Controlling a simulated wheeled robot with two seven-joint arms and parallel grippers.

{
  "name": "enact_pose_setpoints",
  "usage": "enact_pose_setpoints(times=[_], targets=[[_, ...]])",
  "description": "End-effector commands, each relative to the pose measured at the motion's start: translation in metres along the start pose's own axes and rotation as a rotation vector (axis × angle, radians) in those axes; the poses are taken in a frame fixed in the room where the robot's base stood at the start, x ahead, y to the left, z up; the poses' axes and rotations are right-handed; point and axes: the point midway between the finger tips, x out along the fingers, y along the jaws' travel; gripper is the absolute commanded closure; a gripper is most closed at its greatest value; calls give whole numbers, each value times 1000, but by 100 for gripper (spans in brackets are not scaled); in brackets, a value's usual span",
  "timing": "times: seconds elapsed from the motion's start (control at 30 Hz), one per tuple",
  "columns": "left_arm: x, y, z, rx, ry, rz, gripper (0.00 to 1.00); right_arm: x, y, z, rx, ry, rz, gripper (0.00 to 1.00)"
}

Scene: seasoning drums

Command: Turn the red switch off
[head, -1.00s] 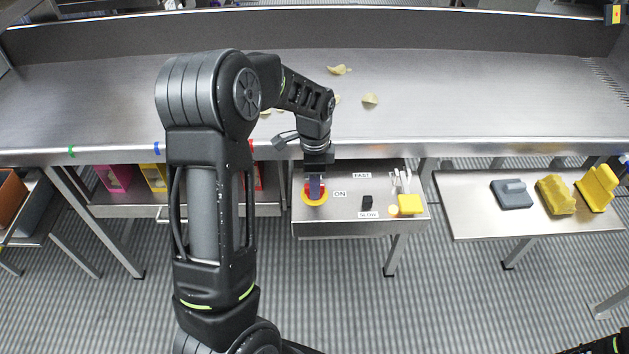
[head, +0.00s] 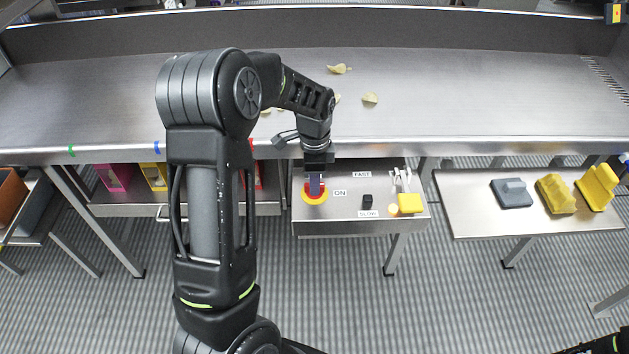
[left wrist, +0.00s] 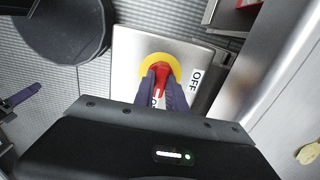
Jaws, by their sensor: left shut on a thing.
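The red switch (head: 308,190) sits on a round yellow base (head: 314,200) on the grey control panel (head: 340,215). My left gripper (head: 315,188) reaches down over it from above. In the left wrist view, the two purple fingers (left wrist: 161,85) are closed around the red switch handle (left wrist: 160,72), one on each side. An "ON" label (head: 340,193) is right of the switch in the head view. An "OFF" label (left wrist: 195,80) shows beside the yellow base in the left wrist view. A purple finger, seemingly my right gripper's (left wrist: 20,96), shows at that view's left edge; its opening is unclear.
A black slider (head: 367,201) between "FAST" and "SLOW" labels and a yellow block (head: 410,204) are on the panel's right part. The metal worktop edge (head: 400,148) runs just behind the panel. A side table (head: 470,215) holds grey and yellow pieces.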

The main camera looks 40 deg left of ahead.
Motion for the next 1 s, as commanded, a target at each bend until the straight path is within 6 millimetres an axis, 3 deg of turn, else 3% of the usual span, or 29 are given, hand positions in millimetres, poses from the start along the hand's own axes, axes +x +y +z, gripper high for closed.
enact_pose_setpoints(times=[0.47, 1.0], targets=[[0, 0, 0, -69, 0, -1, 100, 2, 1, 0, 0, 1, -1, 56], [0, 0, 0, -478, 0, -1, 100, 10, 3, -1, -2, 2, -3, 56]])
